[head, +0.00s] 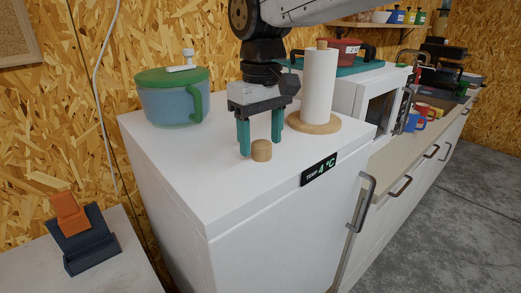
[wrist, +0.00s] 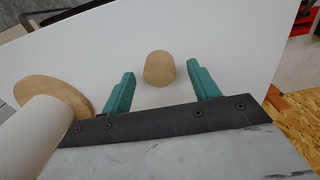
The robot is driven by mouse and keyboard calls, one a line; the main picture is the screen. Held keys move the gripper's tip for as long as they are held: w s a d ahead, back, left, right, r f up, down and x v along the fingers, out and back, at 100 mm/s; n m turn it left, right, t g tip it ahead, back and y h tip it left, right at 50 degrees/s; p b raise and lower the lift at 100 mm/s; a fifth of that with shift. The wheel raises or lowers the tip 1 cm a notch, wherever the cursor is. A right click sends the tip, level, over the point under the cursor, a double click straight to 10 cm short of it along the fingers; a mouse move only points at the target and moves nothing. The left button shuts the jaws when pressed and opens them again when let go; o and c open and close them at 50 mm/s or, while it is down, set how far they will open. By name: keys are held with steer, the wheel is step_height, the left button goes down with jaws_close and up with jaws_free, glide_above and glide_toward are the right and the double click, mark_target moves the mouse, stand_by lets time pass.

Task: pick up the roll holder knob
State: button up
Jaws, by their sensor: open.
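The roll holder knob (head: 261,150) is a small, round, light-wood piece standing on the white top of the fridge, near its front edge. In the wrist view the knob (wrist: 159,68) sits ahead of and between the two fingertips, apart from both. The open fingers also show in the wrist view (wrist: 161,72). Nothing hides the knob in either view.
A paper towel roll (head: 319,87) on a round wooden base (head: 314,124) stands close to the right of my gripper. A blue pot with green lid (head: 172,96) stands at the left. A white microwave (head: 358,93) is behind the roll. The fridge top (head: 200,170) is clear at front left.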

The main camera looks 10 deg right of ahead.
steer(key=shift+f, duration=0.75)
steer(key=c, duration=1.1)
steer(key=shift+o, duration=0.2)
steer(key=shift+r, duration=0.15)
